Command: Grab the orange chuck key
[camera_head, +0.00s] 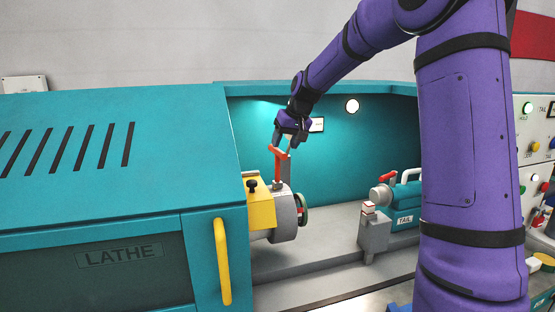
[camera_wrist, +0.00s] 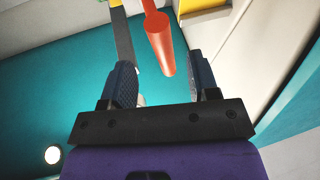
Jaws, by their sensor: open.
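The orange chuck key (camera_head: 280,158) stands upright on top of the grey lathe chuck (camera_head: 284,222), with its crossbar at the top. My gripper (camera_head: 291,142) is just above the key, pointing down. In the wrist view my gripper (camera_wrist: 164,82) is open, and an orange bar of the key (camera_wrist: 160,42) reaches into the gap between the two fingers. The bar seems apart from both fingers. I cannot tell how deep it lies between them.
A yellow block (camera_head: 260,203) sits left of the chuck. The teal lathe housing with a yellow handle (camera_head: 222,262) is at the left. The tailstock (camera_head: 403,205) and a grey tool post (camera_head: 374,233) stand at the right. The space between chuck and tailstock is open.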

